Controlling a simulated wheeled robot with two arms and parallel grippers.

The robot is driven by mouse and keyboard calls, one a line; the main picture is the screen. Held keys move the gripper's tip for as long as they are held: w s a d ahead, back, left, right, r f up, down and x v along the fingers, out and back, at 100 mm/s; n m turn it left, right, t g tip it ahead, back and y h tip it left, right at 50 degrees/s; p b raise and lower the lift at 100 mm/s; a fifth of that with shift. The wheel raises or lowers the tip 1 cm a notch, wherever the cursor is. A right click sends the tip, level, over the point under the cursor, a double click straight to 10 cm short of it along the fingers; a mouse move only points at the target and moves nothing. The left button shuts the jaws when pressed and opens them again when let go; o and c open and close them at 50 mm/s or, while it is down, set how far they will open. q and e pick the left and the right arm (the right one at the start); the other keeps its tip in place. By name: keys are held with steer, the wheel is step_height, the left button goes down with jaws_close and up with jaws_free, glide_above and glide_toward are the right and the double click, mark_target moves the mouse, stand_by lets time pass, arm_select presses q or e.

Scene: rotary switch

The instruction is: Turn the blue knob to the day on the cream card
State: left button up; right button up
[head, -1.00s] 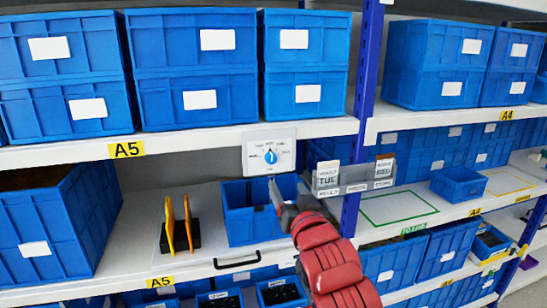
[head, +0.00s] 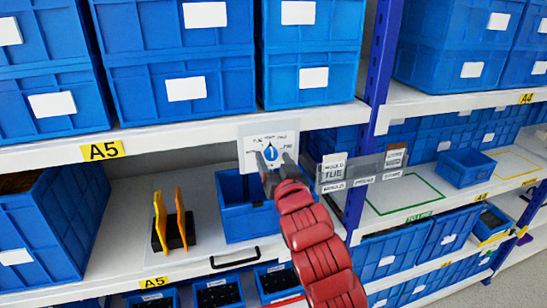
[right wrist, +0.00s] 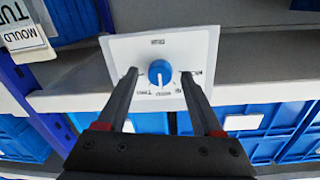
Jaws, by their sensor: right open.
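The blue knob (head: 271,153) sits on a white dial plate (head: 252,140) with small day labels around it. Its white pointer mark points about up in the head view and down in the upside-down right wrist view, where the knob (right wrist: 160,72) shows clear. My right gripper (head: 273,163) is open, one finger on each side of the knob in both views. I cannot tell whether the fingers touch it. A pale card (head: 333,167) reading MOULD TUE hangs to the right of the dial; it also shows in the right wrist view (right wrist: 25,36). My left gripper is not in view.
A blue post (head: 376,75) stands behind the cards. An open blue bin (head: 240,222) lies below the dial, with orange upright pieces (head: 161,217) to its left.

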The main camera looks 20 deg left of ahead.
jaws_close()
steer(key=shift+f+n+b, duration=0.2)
steer(key=shift+n+b, duration=0.6)
steer(key=shift+b, duration=0.2)
steer(key=shift+n+b, duration=0.6)
steer(key=shift+n, duration=0.1)
steer(key=shift+r+n+b, duration=0.1)
steer(key=shift+n+b, duration=0.5)
steer(key=shift+n, duration=0.6)
steer(key=shift+n+y+b, duration=0.3)
steer(key=shift+n, duration=1)
steer(key=shift+r, duration=0.1)
